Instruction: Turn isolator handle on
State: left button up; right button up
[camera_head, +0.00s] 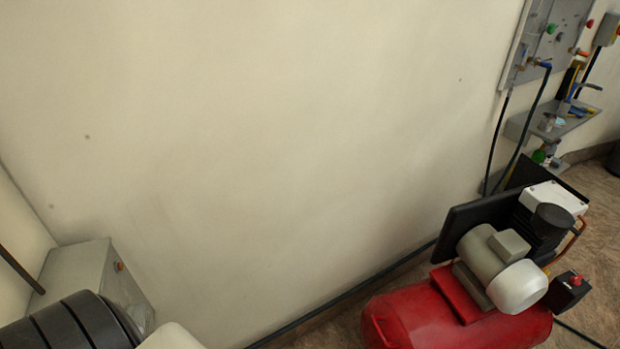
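No part that I can name for certain as the isolator handle shows. A grey panel (522,62) on the wall at the upper right carries several small knobs and fittings, among them a red one (590,23) and blue-handled valves (543,63). Neither of my grippers is in view.
A red compressor tank (410,318) with a motor (510,280) on top stands on the floor at the lower right. A shelf (560,125) with small items is below the panel. Black ribbed equipment (62,325) fills the lower left corner. The wall between is bare.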

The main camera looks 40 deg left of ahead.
aim_at(137, 313)
jog(key=u, duration=2.5)
